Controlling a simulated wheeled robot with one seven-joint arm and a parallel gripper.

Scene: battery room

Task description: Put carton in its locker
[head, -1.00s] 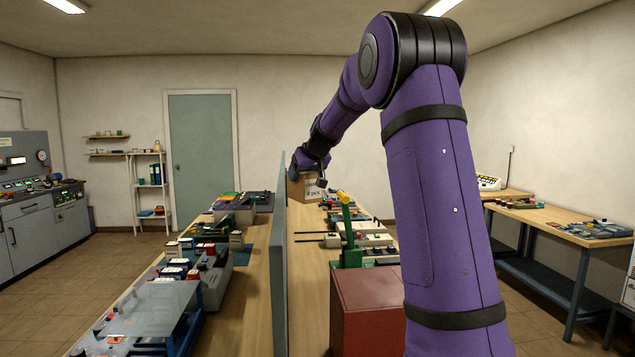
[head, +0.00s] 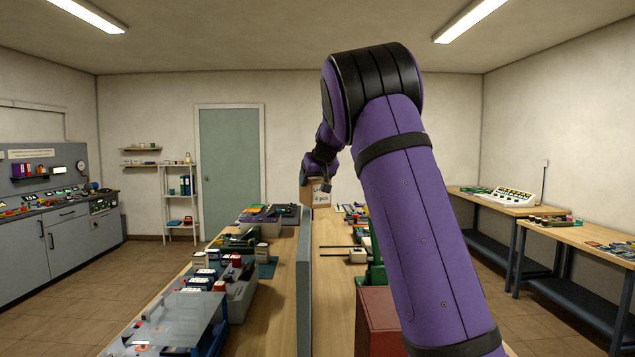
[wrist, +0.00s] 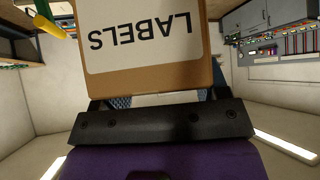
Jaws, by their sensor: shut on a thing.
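The carton (head: 319,194) is a brown cardboard box with a white label. In the wrist view the carton (wrist: 150,76) fills the top middle, and its label reads LABELS upside down. My gripper (head: 321,178) is shut on the carton at the far end of the bench, beside the divider. In the wrist view my gripper (wrist: 155,99) has its fingers at the carton's edge, partly hidden behind it. I cannot tell whether the carton touches the bench. No locker can be made out for certain.
A long wooden bench (head: 335,287) is split by an upright grey divider (head: 304,285). Its left side is crowded with devices. A dark red box (head: 382,322) stands near on the right side. Side tables (head: 490,207) line the right wall; floor between is open.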

